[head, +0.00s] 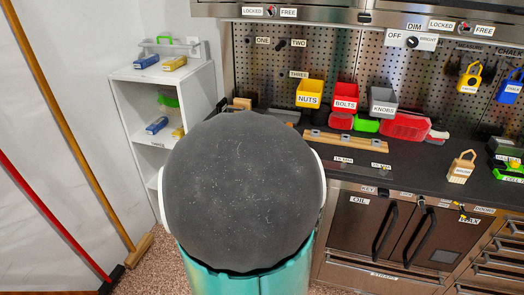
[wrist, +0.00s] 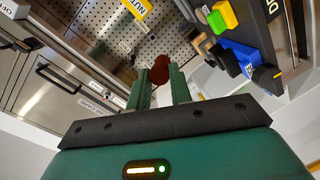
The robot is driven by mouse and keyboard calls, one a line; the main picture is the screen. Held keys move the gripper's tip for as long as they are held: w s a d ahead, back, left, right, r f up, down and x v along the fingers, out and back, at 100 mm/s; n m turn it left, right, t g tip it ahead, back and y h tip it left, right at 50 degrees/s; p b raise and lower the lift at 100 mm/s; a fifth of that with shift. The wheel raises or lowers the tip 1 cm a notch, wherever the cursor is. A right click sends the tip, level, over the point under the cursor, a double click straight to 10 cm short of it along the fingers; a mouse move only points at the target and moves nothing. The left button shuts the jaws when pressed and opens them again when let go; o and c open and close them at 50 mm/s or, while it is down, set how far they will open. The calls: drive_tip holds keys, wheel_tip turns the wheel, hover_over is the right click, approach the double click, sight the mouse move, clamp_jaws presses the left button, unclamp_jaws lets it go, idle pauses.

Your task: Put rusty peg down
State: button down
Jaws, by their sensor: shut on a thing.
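The rusty peg (wrist: 159,68) is a small dark red-brown piece in the middle of the wrist view. My gripper (wrist: 159,84) has two green fingers, shut on the peg, which shows between and just beyond the fingertips. The rest of the peg is hidden by the fingers. In the wrist view the peg appears in front of the perforated steel panel; I cannot tell its distance from any surface. In the head view neither the peg nor my gripper shows; my own large grey arm link covers the middle.
A dark worktop (head: 420,160) runs along the steel toolchest, with a wooden rail (head: 345,143) on it. Yellow (head: 310,93), red (head: 345,96) and grey (head: 383,102) bins hang behind. A white shelf (head: 165,78) stands left. Two brooms lean on the left wall.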

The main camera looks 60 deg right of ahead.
drive_tip(key=w+d+f, duration=0.2)
drive_tip(key=d+f, duration=0.8)
drive_tip(key=f, duration=0.1)
drive_tip(key=shift+w+f, duration=0.2)
drive_tip(key=shift+w, duration=0.1)
drive_tip(key=shift+f, duration=0.6)
drive_tip(key=c, duration=1.3)
unclamp_jaws()
drive_tip(key=shift+o, duration=0.2)
drive_tip(key=r+v, duration=0.1)
drive_tip(key=v, duration=1.1)
drive_tip(key=shift+r, duration=0.1)
